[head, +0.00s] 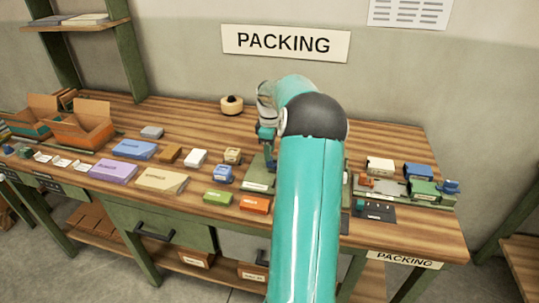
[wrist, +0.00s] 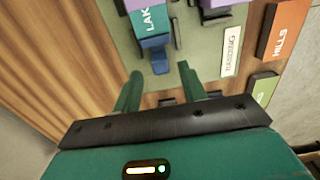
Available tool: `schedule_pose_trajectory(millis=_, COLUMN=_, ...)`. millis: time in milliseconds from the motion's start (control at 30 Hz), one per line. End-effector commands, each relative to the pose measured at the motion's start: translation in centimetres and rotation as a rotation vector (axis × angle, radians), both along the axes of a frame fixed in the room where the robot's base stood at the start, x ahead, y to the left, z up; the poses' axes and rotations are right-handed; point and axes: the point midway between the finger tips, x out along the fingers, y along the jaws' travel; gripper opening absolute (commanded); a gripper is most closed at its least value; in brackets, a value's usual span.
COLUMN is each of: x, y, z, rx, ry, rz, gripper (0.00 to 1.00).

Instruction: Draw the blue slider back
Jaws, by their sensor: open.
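My gripper (wrist: 158,80) is open, with one finger to each side of the tab's line and the tab a little beyond the fingertips. Nothing is between the fingers. In the head view my arm hides most of the board (head: 258,184) and the slider.
Purple pieces stand beside the blue one in the wrist view. An orange "HILLS" block (wrist: 284,30) and a white label (wrist: 230,52) lie to the right. In the head view, blocks and an open carton (head: 84,127) fill the left. A fixture with a blue block (head: 418,171) stands right.

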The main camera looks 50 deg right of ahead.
Motion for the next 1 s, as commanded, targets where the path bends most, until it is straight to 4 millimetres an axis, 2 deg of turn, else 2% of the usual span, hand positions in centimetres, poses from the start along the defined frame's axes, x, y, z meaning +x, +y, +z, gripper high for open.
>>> schedule_pose_trajectory(millis=100, x=0.0, y=0.0, z=-1.6, rx=0.002, ry=0.001, rz=0.0, gripper=0.42)
schedule_pose_trajectory(millis=200, x=0.0, y=0.0, z=-2.2, rx=-0.001, ry=0.0, rz=0.0, gripper=0.42)
schedule_pose_trajectory(millis=467, x=0.0, y=0.0, z=-2.4, rx=-0.001, ry=0.0, rz=0.0, gripper=0.42)
schedule_pose_trajectory(millis=500, x=0.0, y=0.0, z=-2.4, rx=-0.001, ry=0.0, rz=0.0, gripper=0.4)
schedule_pose_trajectory(millis=700, x=0.0, y=0.0, z=-2.4, rx=-0.001, ry=0.0, rz=0.0, gripper=0.01)
schedule_pose_trajectory(millis=867, x=0.1, y=0.0, z=-2.3, rx=-0.001, ry=0.0, rz=0.0, gripper=0.0)
schedule_pose_trajectory(millis=1000, x=1.0, y=0.4, z=-2.4, rx=-0.001, ry=-0.001, rz=0.002, gripper=0.0)
